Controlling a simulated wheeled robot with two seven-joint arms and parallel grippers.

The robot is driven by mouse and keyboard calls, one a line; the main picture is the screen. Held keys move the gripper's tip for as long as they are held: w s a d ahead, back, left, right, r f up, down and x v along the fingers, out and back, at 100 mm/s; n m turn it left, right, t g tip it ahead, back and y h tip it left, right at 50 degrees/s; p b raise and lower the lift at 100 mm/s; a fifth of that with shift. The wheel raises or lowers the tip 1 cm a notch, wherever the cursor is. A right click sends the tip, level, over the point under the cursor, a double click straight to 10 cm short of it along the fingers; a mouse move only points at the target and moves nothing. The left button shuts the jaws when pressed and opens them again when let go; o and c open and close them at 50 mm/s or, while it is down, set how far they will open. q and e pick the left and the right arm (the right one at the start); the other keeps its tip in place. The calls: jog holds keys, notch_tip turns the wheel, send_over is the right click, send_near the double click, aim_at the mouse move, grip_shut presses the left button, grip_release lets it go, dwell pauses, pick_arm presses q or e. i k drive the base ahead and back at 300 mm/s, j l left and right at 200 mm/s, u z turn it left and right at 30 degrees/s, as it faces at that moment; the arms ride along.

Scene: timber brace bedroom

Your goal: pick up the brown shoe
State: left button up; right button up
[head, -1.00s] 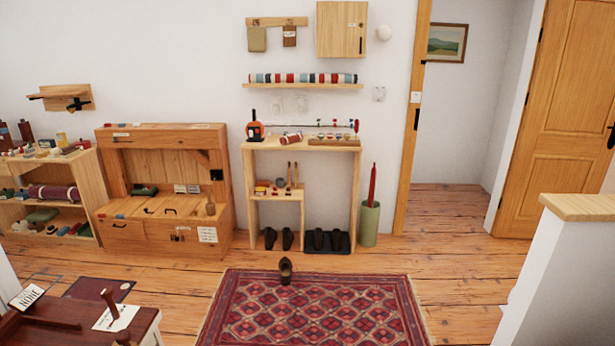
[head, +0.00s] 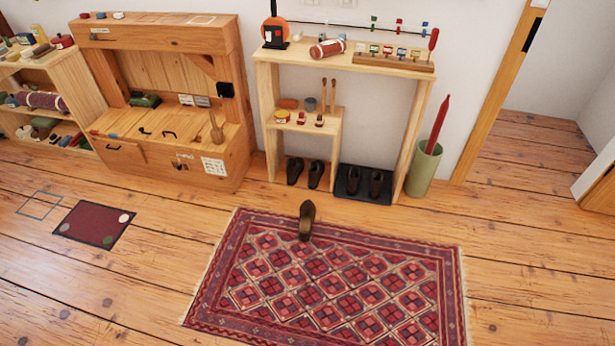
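A single brown shoe (head: 307,219) rests at the far edge of the red patterned rug (head: 330,285), near the middle of the head view. Its toe end points away from the wall shelf or toward it; I cannot tell which. Nothing covers it. Two dark shoes (head: 305,174) stand on the floor under the small shelf, and another dark pair (head: 365,182) stands on a black tray (head: 352,195) to their right. Neither of my grippers shows in the head view.
A wooden console (head: 410,145) stands behind the shoe against the wall. A green holder (head: 424,170) with a red umbrella is at its right. A wooden bench (head: 225,165) stands left. A dark red mat (head: 93,225) lies on the floor.

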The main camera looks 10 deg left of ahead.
aim_at(306, 210)
jog(key=i+j+u, duration=0.1)
jog(key=i+u, duration=0.4)
jog(key=i+l+u, duration=0.2)
jog(key=i+u, duration=0.3)
jog(key=i, duration=0.15)
jog(key=i+j+z, duration=0.15)
jog(key=i, duration=0.35)
jog(key=i+j+z, duration=0.15)
jog(key=i+j, duration=0.3)
